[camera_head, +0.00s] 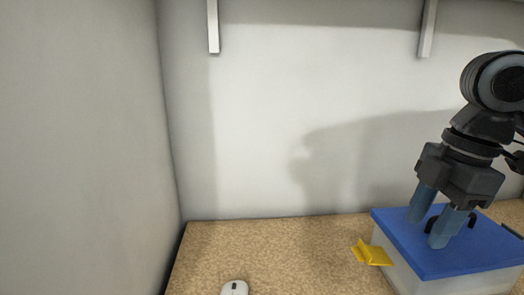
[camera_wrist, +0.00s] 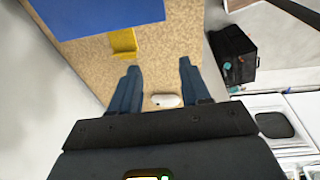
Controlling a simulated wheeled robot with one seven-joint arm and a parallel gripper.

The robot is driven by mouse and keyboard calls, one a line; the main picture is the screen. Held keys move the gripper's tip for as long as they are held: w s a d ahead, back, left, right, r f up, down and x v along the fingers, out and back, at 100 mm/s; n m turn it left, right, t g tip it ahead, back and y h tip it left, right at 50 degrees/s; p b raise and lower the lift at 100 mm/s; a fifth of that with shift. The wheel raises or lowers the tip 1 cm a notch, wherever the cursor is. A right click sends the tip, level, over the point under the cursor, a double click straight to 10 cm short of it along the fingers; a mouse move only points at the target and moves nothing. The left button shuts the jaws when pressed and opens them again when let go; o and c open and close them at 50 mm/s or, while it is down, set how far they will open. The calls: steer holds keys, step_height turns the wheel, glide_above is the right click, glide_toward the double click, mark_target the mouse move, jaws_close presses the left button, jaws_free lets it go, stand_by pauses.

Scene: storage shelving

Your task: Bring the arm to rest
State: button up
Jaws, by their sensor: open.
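My gripper (camera_head: 426,229) hangs at the right of the head view with its blue-grey fingers pointing down and apart. In that view the fingers overlap the blue lid (camera_head: 405,237) of a pale box and a dark handle on it. In the wrist view my gripper (camera_wrist: 158,68) is open, with nothing between its fingers. The box's blue lid (camera_wrist: 90,14) lies beyond the fingertips there, so the gripper looks clear of it.
A yellow latch (camera_head: 371,253) sticks out from the box's left side. A white mouse (camera_head: 234,288) lies on the speckled board (camera_head: 280,250). Brackets (camera_head: 213,28) hang on the back wall. A black container (camera_wrist: 233,57) stands lower, beyond the board's edge. The board's left part is mostly bare.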

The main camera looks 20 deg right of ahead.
steer(key=w+a+r+m+t+y, duration=0.1)
steer(key=w+a+m+t+y, duration=0.35)
steer(key=a, duration=0.65)
steer(key=w+a+r+m+t+y, duration=0.2)
steer(key=w+a+t+y, duration=0.4)
steer(key=a, duration=0.5)
step_height(320, 180, down, 4)
steer(key=a+m+t+h, duration=0.1)
steer(key=m+t+h, duration=0.3)
steer(key=m+t, duration=0.15)
steer(key=s+d+f+m+h, duration=0.2)
steer(key=s+f+m+h, duration=0.5)
steer(key=s+f, duration=0.75)
steer(key=s+d+n+g, duration=0.1)
steer(key=s+d+n, duration=0.1)
steer(key=s, duration=0.9)
steer(key=s+d+f+n+g, duration=0.1)
steer(key=s+d+n, duration=0.1)
steer(key=s, duration=0.9)
steer(key=shift+s+d+f+h, duration=0.2)
steer(key=shift+d+h, duration=0.15)
steer(key=shift+d, duration=0.55)
steer(key=shift+w, duration=0.1)
